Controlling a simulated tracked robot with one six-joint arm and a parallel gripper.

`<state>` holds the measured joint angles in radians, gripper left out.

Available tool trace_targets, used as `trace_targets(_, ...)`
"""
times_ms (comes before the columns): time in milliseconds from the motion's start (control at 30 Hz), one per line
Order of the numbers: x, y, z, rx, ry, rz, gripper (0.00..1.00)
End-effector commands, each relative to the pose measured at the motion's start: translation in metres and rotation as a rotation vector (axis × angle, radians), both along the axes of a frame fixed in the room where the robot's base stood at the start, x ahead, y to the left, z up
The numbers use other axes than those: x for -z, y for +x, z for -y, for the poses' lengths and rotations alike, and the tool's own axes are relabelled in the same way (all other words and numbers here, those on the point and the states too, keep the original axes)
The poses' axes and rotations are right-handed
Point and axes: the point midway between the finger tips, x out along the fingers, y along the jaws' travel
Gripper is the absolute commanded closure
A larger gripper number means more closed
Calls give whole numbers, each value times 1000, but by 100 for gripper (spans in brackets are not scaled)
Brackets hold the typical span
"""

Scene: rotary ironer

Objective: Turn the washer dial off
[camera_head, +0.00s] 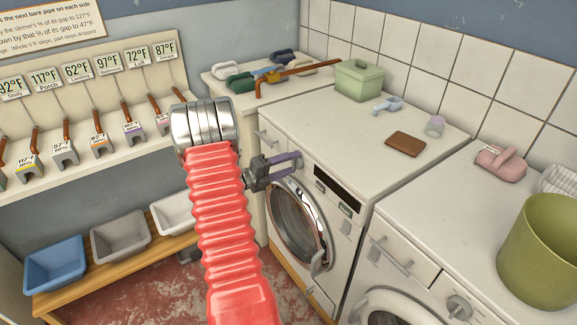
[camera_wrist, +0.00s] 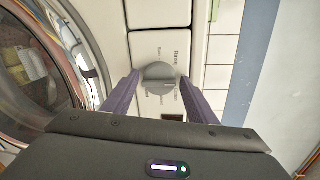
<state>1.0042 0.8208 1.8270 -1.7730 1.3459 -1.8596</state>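The washer (camera_head: 340,140) is the left of two white machines, with a round glass door (camera_head: 297,222) on its front. In the wrist view its round grey dial (camera_wrist: 159,77) sits on the white panel, with small printed labels around it too blurred to read surely. My gripper (camera_wrist: 160,80) has its two purple fingers apart, one on each side of the dial. Whether the fingertips touch the dial I cannot tell. In the head view my gripper (camera_head: 292,163) is at the washer's upper front, and the dial is hidden behind it.
A second white machine (camera_head: 455,235) stands on the right, with its own dial (camera_head: 458,305) and an olive bin (camera_head: 540,252) on top. A brown wallet-like item (camera_head: 405,144) and a green box (camera_head: 359,80) lie on the washer top. Bins (camera_head: 55,262) stand on a bench at left.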

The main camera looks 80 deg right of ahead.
Motion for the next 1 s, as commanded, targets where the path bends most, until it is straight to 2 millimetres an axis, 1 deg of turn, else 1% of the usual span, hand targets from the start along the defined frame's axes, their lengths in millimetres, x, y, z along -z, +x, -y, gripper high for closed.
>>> trace_targets(33,0,0,0,0,0,0,44)
trace_targets(100,0,0,-1,0,1,-1,40)
trace_targets(367,0,1,-2,0,1,-1,40)
trace_targets(533,0,8,-9,-1,1,-2,40)
trace_targets(667,-2,19,-21,-3,0,-1,40)
trace_targets(1000,-8,58,-65,-3,0,-1,40)
